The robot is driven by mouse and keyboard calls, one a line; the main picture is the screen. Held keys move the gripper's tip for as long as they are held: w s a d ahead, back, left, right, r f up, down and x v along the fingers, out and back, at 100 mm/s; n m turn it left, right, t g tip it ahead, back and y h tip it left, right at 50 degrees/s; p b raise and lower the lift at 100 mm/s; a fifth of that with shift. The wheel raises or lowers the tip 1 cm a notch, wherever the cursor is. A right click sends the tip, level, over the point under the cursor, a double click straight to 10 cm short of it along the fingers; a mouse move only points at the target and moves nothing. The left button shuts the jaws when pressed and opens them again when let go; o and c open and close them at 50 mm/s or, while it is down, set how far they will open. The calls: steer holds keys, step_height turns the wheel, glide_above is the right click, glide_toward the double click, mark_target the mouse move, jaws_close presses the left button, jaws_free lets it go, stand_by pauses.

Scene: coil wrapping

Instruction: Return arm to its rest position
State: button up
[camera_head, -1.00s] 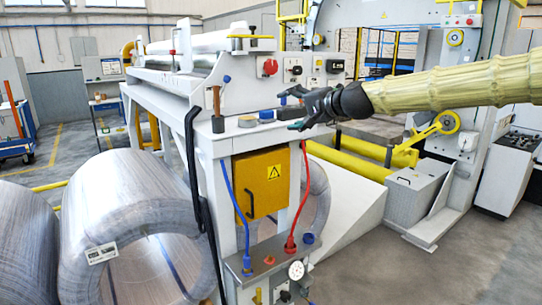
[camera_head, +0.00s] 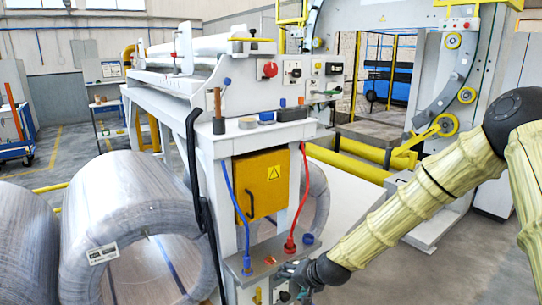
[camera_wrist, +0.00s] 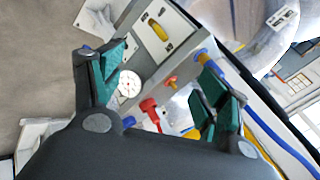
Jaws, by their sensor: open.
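My gripper (camera_head: 291,270) is low at the front of the white machine frame, by the small grey valve panel (camera_head: 243,268). My arm reaches down to it from the right. In the wrist view, my gripper (camera_wrist: 160,82) has its green-padded fingers wide apart with nothing held between them. Beyond the fingers there, a white round gauge (camera_wrist: 130,83), a red handle (camera_wrist: 150,112) and the grey panel show. I cannot tell whether a finger touches the panel. In the head view, the gripper hides the gauge area.
The upper ledge (camera_head: 230,141) carries a hammer-like tool (camera_head: 217,106), tape rolls (camera_head: 248,123) and a dark block (camera_head: 291,114). Red (camera_head: 303,190) and blue (camera_head: 229,190) hoses run down to the panel. Floor at lower right is open.

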steer(key=s+d+f+n+g+h, duration=0.1)
steer(key=s+d+f+g, duration=0.15)
steer(key=s+f, duration=0.8)
steer(key=s+d+f+n+g+h, duration=0.15)
steer(key=s+d+f, duration=0.25)
steer(key=s+f, duration=0.65)
steer(key=s+d+f+n+g+h, duration=0.1)
steer(key=s+d, duration=0.3)
steer(key=s, duration=0.8)
steer(key=s+d+f+n+g+h, duration=0.1)
steer(key=s+d, duration=0.4)
steer(key=s, duration=0.7)
steer(key=shift+d+f+g, duration=0.3)
steer(key=shift+f, duration=0.6)
steer(key=shift+n+h, duration=0.25)
steer(key=shift+c, duration=0.2)
